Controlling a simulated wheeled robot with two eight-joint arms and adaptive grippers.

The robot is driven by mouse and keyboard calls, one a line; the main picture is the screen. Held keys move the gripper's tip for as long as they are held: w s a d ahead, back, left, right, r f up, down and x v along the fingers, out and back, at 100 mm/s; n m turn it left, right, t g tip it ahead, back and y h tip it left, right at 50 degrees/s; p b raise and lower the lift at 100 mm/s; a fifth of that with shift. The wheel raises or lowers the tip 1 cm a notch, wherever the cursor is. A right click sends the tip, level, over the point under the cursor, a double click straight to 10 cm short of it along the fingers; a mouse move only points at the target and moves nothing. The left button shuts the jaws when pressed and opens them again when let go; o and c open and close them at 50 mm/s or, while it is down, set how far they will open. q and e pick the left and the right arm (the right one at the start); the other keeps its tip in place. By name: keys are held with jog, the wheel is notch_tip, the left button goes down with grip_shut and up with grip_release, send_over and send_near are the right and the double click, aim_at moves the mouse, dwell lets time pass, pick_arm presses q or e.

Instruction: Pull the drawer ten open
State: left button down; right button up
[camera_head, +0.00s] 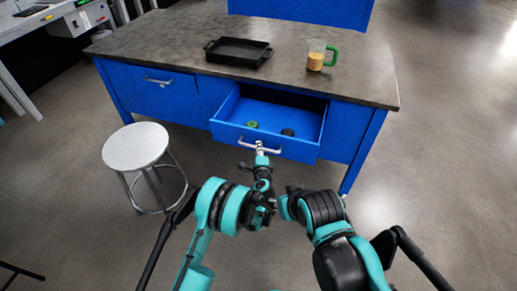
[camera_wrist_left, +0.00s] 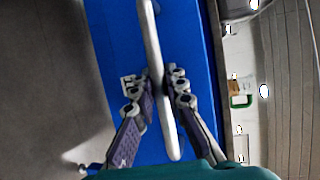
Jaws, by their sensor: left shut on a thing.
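The blue drawer (camera_head: 230,130) on the right side of the blue table stands open, pulled out toward me. Its pale bar handle (camera_head: 274,151) is on the drawer front. In the left wrist view the handle (camera_wrist_left: 153,40) runs lengthwise between the two fingers of the left gripper (camera_wrist_left: 160,85). A green round item (camera_head: 252,124) and a dark round item (camera_head: 287,132) lie inside the drawer. My right arm is folded at lower right; its gripper cannot be made out clearly.
A black tray (camera_head: 238,51) and a clear mug (camera_head: 316,58) with a green handle and tan contents stand on the grey tabletop (camera_head: 170,45). A closed drawer (camera_head: 150,90) is at left. A round stool (camera_head: 136,146) stands in front of it. The floor at right is clear.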

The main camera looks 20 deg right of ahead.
pick_arm(q)
jog(key=c, duration=1.5)
grip_release()
jog(key=shift+c, duration=0.2)
jog(key=v, duration=0.7)
jog(key=shift+s, duration=0.2)
jog(key=shift+r, duration=0.1)
